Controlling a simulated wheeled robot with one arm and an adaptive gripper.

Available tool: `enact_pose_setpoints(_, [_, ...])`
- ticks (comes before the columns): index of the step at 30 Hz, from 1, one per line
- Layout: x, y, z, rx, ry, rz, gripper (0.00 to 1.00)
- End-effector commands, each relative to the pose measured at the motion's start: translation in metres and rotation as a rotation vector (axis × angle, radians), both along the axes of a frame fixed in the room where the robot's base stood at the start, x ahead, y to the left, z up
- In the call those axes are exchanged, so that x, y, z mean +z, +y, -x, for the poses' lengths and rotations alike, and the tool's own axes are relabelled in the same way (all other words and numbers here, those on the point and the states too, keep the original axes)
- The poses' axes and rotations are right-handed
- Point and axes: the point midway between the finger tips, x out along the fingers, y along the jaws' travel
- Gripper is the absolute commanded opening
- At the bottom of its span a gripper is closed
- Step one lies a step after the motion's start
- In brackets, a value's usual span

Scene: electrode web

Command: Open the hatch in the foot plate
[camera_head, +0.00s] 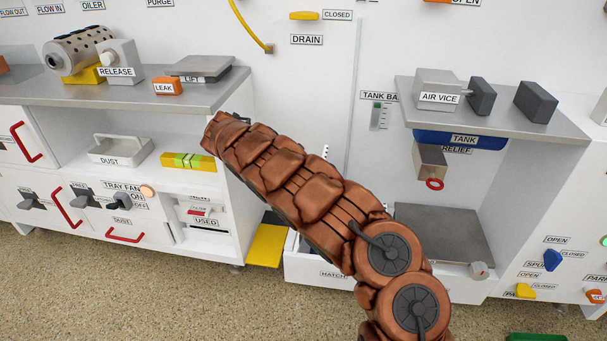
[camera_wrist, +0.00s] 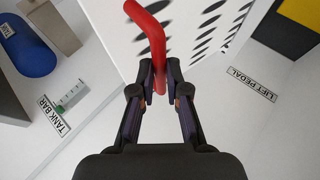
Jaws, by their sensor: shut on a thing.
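My gripper (camera_wrist: 160,92) is shut on a red handle (camera_wrist: 150,30) in the wrist view. The handle is at the edge of a white plate with black holes, the hatch (camera_wrist: 190,14). In the head view my arm covers the gripper and most of the hatch. A small dotted strip of the hatch (camera_head: 326,151) shows above my arm, well above the floor-level foot plate, so it stands raised. The foot plate (camera_head: 310,270) has a HATCH label (camera_head: 333,274) on its front. The hatch's exact angle and hinge are hidden.
The yellow lift pedal (camera_head: 267,245) is left of the foot plate. A grey shelf with the air vice (camera_head: 437,92), the blue tank (camera_head: 460,140) and a red-ringed relief part (camera_head: 432,165) overhangs on the right. A cabinet (camera_head: 230,200) stands close on the left.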

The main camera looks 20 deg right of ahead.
Motion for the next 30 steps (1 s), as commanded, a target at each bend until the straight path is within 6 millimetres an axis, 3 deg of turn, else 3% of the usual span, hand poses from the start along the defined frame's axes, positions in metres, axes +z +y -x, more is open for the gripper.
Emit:
enact_pose_setpoints(1, [-0.0128,0.0052,0.0012,0.002,0.013,-0.018,0.00])
enact_pose_setpoints(14, [-0.0139,0.0057,0.0007,0.002,0.015,-0.017,0.00])
enact_pose_setpoints(15, [-0.0140,0.0056,0.0008,0.002,0.015,-0.017,0.18])
enact_pose_setpoints(21, [-0.0105,0.0048,0.0006,0.000,0.012,-0.014,0.39])
enact_pose_setpoints(30, [-0.0056,0.0039,-0.0001,0.000,0.006,-0.011,0.39])
